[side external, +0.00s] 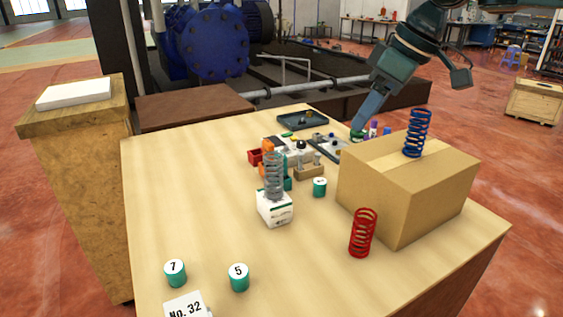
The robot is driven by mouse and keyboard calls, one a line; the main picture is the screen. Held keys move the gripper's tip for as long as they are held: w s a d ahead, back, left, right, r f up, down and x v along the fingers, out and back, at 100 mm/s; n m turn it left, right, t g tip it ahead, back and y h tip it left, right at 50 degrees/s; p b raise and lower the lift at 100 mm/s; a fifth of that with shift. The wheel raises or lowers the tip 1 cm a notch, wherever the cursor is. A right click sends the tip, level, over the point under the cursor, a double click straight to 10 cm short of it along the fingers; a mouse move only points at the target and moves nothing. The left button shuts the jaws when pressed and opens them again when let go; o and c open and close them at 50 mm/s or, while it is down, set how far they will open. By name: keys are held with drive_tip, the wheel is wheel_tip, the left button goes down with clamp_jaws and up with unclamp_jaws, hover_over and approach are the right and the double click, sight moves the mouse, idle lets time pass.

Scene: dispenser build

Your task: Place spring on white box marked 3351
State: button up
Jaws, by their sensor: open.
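A grey coil spring (273,173) appears to stand upright on a small white box (275,209) on the table; the box's printing is too small to read. A blue spring (417,133) stands upright on the cardboard box (400,190). A red spring (362,233) stands on the table in front of that box. My gripper (415,85) is at the upper right, above and behind the cardboard box. It is open, with no spring between its fingers, and is apart from the grey spring and the white box.
Behind the white box are red and orange bins (256,157), small bottles and a dark tray (303,120). Numbered teal-and-white cylinders stand at front left (175,273) and near the cardboard box (320,187).

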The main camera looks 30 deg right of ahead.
drive_tip(key=s+d+f+m, duration=0.2)
drive_tip(key=s+d+f, duration=0.1)
drive_tip(key=s, duration=0.5)
drive_tip(key=s+d+f+m+t+h, duration=0.1)
drive_tip(key=s+d, duration=0.3)
drive_tip(key=s, duration=0.4)
drive_tip(key=s+d+f+m+h, duration=0.1)
drive_tip(key=s+d+f+m, duration=0.2)
drive_tip(key=s, duration=0.5)
drive_tip(key=shift+s+d+f, duration=0.2)
drive_tip(key=shift+d+f, duration=0.6)
drive_tip(key=shift+d, duration=0.05)
